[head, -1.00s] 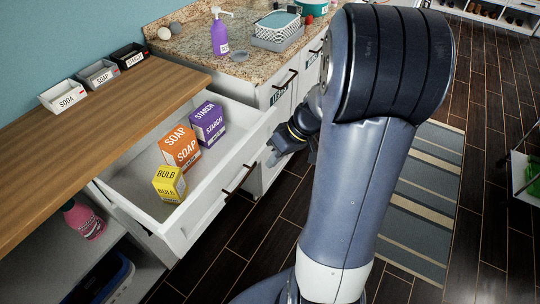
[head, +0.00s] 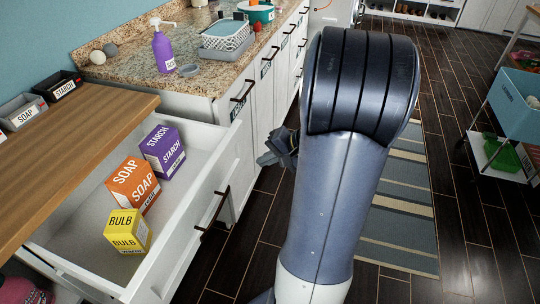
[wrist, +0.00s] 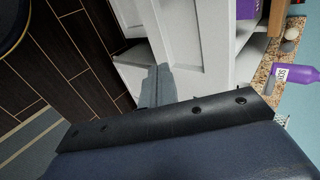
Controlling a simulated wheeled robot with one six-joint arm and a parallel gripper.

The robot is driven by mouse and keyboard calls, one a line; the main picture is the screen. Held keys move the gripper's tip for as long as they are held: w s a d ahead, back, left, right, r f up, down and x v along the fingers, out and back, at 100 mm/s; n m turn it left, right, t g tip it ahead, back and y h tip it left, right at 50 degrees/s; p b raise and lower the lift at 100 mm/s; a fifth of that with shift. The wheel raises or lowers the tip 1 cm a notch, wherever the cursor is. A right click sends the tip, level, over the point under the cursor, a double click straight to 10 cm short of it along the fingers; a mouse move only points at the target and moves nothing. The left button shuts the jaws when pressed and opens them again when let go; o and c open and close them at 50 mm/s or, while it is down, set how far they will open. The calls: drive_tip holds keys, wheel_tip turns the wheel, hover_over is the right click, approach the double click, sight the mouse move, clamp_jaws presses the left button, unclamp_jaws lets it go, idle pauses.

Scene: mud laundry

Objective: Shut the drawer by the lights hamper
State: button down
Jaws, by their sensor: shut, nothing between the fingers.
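The white drawer (head: 197,225) stands pulled open under the wooden worktop in the head view. It holds a purple starch box (head: 163,150), an orange soap box (head: 133,185) and a yellow bulb box (head: 128,232). A dark bar handle (head: 214,212) is on its front. My gripper (head: 268,158) is shut and empty, just right of the drawer front's far end; contact cannot be judged. My arm hides part of it. In the wrist view my gripper (wrist: 158,82) points toward white cabinet fronts. I cannot identify a lights hamper by a readable label.
The granite counter (head: 130,72) beyond the drawer carries a purple bottle (head: 162,48) and a basket (head: 226,38). Small labelled trays line the wooden worktop (head: 85,130). A striped rug (head: 400,215) lies right of my arm. A cart with a blue bin (head: 514,95) stands at right.

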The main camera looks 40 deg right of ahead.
sight(231, 166)
drive_tip(key=shift+w+a+f, duration=0.55)
drive_tip(key=shift+w+a, duration=0.2)
drive_tip(key=shift+w, duration=0.3)
drive_tip(key=shift+w+a+f, duration=0.6)
drive_tip(key=shift+w+a, duration=0.2)
drive_tip(key=shift+w, duration=0.25)
drive_tip(key=shift+w+a+f, duration=0.55)
drive_tip(key=shift+w+a, duration=0.2)
drive_tip(key=shift+w, duration=0.3)
drive_tip(key=w+a, duration=0.6)
drive_tip(key=w, duration=0.2)
drive_tip(key=w+a, duration=0.6)
drive_tip(key=w, duration=0.2)
drive_tip(key=w+a, duration=0.5)
drive_tip(key=w, duration=0.3)
drive_tip(key=shift+w+a, duration=0.25)
drive_tip(key=shift+a, duration=0.15)
drive_tip(key=shift+w+a+r, duration=0.1)
drive_tip(key=shift+r, duration=0.15)
